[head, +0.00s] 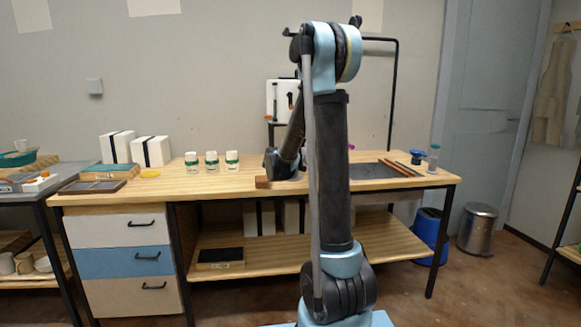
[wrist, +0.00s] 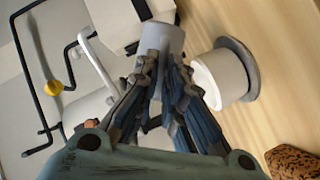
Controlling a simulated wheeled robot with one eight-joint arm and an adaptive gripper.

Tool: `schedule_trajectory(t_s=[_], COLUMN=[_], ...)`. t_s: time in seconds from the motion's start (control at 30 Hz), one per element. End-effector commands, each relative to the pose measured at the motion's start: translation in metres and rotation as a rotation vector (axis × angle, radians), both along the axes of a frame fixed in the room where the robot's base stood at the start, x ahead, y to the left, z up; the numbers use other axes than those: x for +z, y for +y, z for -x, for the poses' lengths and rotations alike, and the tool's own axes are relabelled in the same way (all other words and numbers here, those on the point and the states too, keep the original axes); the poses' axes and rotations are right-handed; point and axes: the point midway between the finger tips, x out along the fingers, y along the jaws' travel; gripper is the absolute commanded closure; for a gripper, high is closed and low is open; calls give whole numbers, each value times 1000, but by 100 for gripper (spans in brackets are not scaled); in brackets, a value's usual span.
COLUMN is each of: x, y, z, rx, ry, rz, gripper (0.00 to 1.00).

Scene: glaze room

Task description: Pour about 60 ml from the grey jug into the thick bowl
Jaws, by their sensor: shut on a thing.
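In the wrist view, my gripper (wrist: 162,68) is shut on a pale grey cylindrical thing, which I take to be the grey jug (wrist: 164,36). The fingers hide its lower part, and its contents do not show. Just right of the fingers is a white round vessel (wrist: 220,78) with a grey disc (wrist: 247,68) against its right side in the picture. It may be the thick bowl, but I cannot be sure. The jug and this vessel look apart. In the head view, my arm hides the gripper, jug and bowl.
A brown speckled block (wrist: 293,162) lies on the wood in the wrist view. A grey inset (head: 372,171) and a blue item (head: 417,157) are at right. Bare wood shows left of my arm.

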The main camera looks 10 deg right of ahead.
Motion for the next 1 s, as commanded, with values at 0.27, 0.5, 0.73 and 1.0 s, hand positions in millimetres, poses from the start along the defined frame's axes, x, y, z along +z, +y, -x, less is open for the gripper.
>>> schedule_trajectory(t_s=[0.27,0.5,0.73,1.0], x=[3,5,6,6], y=[1,1,1,2], z=[-1,-1,-1,-1], rx=[-1,-2,-2,-4], ry=[18,26,34,48], rz=[66,99,136,191], gripper=[100,100,100,100])
